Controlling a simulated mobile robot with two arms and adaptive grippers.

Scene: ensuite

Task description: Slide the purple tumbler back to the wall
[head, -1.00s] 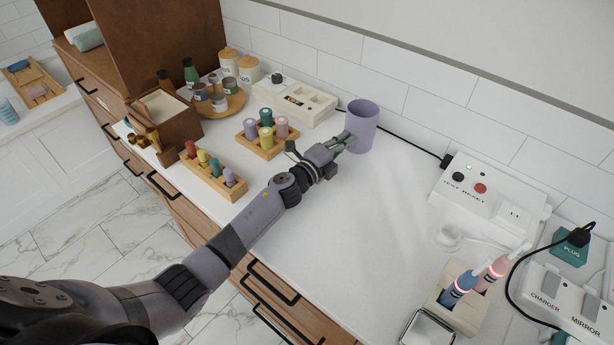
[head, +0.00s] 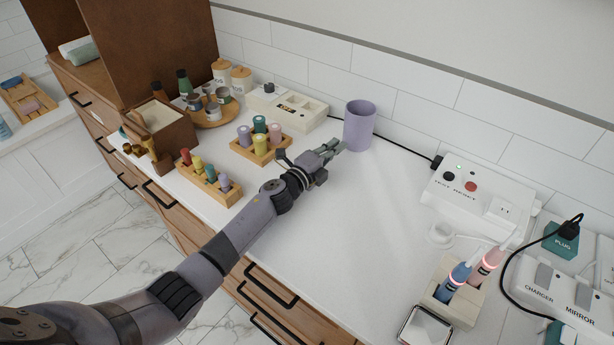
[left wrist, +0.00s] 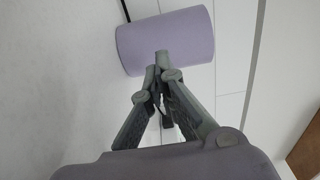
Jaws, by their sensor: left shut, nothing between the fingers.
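The purple tumbler (head: 360,125) stands upright on the white counter (head: 345,215), near the tiled wall (head: 420,85) behind it. A black cord passes behind it. My left gripper (head: 338,147) is shut and empty, low over the counter on the tumbler's near side. In the head view its fingertips are close to the tumbler's lower side. The left wrist view shows the tumbler (left wrist: 166,42) just ahead of the closed fingertips (left wrist: 162,62); I cannot tell whether they touch it. My right gripper is in neither view.
The counter's middle is clear.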

